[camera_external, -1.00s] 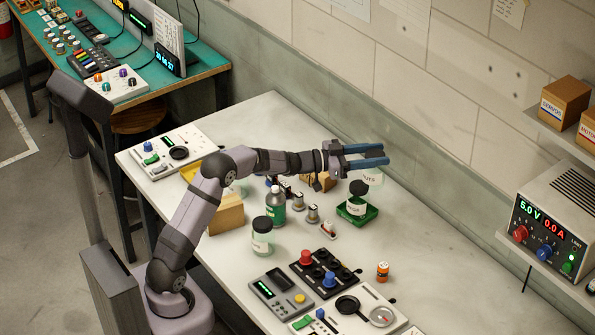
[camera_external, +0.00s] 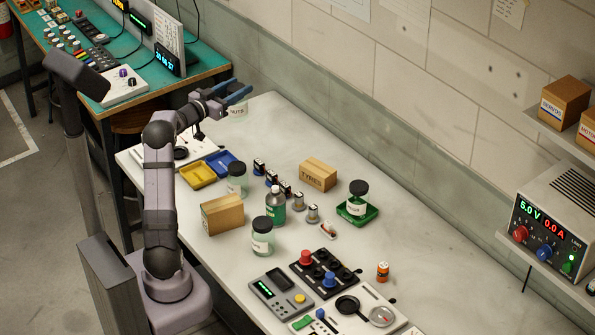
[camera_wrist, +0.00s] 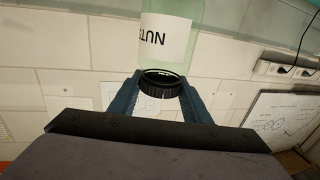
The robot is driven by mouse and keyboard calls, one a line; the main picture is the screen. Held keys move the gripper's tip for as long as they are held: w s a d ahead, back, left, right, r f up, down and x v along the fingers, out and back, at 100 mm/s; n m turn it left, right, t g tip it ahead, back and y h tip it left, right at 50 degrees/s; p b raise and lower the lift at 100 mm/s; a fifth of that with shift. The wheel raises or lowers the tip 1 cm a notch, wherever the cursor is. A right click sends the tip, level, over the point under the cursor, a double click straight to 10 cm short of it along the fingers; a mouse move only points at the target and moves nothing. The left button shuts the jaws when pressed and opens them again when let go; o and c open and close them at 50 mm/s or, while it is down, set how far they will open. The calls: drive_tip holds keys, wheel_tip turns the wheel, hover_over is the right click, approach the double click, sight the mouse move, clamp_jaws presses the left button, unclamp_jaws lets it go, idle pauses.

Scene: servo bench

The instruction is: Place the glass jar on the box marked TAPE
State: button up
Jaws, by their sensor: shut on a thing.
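My gripper (camera_external: 236,92) is high over the far left end of the bench, its blue fingers shut on a glass jar (camera_external: 238,116) labelled NUTS. The wrist view shows the glass jar (camera_wrist: 171,38) held by its black lid (camera_wrist: 160,86) between the two fingers (camera_wrist: 160,95). The jar hangs clear of the bench. A cardboard box (camera_external: 318,174) at mid-bench has lettering that looks like TYRES. Another cardboard box (camera_external: 222,215) stands nearer my base, with no readable marking. I cannot read TAPE on either.
Other lidded jars stand on the bench: one by the blue and yellow trays (camera_external: 198,174), one in front (camera_external: 262,240), one in a green tray (camera_external: 370,213). A green bottle (camera_external: 275,207) and several small cylinders stand between the boxes. The bench's back strip is clear.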

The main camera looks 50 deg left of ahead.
drive_tip(key=s+a+f+p, duration=0.1)
drive_tip(key=s+a+p, duration=0.15)
drive_tip(key=s, duration=1.35)
drive_tip(key=s+d+f+m+g+h, duration=0.15)
drive_tip(key=d+m+h, duration=0.75)
drive_tip(key=d, duration=1.2)
wheel_tip(320, 180, down, 11)
drive_tip(key=n+h+p, duration=0.1)
drive_tip(key=n, duration=0.1)
drive_tip(key=shift+s+a+r+h+p, duration=0.2)
drive_tip(key=shift+s+h+p, duration=0.1)
drive_tip(key=shift+h, duration=0.1)
drive_tip(key=shift+f+t, duration=0.15)
drive_tip(key=shift+t, duration=0.1)
drive_tip(key=o, duration=1.5)
drive_tip(key=shift+c, duration=0.2)
